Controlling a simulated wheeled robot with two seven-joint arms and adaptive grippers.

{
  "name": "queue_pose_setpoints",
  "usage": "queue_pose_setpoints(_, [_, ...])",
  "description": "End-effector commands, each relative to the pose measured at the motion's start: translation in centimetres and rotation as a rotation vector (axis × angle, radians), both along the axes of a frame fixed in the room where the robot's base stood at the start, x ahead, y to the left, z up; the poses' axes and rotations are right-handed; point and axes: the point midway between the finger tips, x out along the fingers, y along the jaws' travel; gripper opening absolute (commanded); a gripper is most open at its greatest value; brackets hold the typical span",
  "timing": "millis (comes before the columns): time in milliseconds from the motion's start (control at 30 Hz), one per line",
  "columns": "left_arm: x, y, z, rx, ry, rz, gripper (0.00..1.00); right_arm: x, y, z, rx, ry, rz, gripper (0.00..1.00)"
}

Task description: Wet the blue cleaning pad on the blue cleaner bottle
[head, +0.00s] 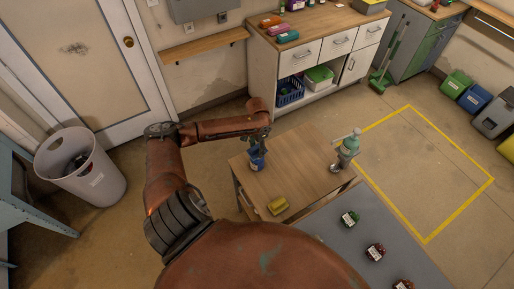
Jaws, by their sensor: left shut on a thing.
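My left arm comes in from the left and reaches over the small wooden table. My left gripper (254,143) points down near the table's back left corner. It is shut on a small blue item (257,160) with a pale patch. At this size I cannot tell whether this is the blue pad, the blue cleaner bottle or both together. A teal bottle with a pale top (349,147) stands upright at the table's right side. A yellow sponge-like block (278,206) lies near the front edge. My right gripper is not in view.
The wooden table (305,175) is bare in its middle. A small grey object (336,168) sits by the teal bottle. A grey surface (325,232) in front holds several small labelled items. A white cabinet (300,58) stands behind, a waste bin (95,185) at left.

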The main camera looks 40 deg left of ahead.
Motion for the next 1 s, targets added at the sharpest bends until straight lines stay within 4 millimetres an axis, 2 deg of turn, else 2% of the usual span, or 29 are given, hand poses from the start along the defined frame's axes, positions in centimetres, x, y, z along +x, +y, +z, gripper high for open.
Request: queue_pose_setpoints(1000, [-0.09, 0.01, -0.15, 0.000, 0.002, 0.000, 0.25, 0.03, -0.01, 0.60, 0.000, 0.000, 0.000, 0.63])
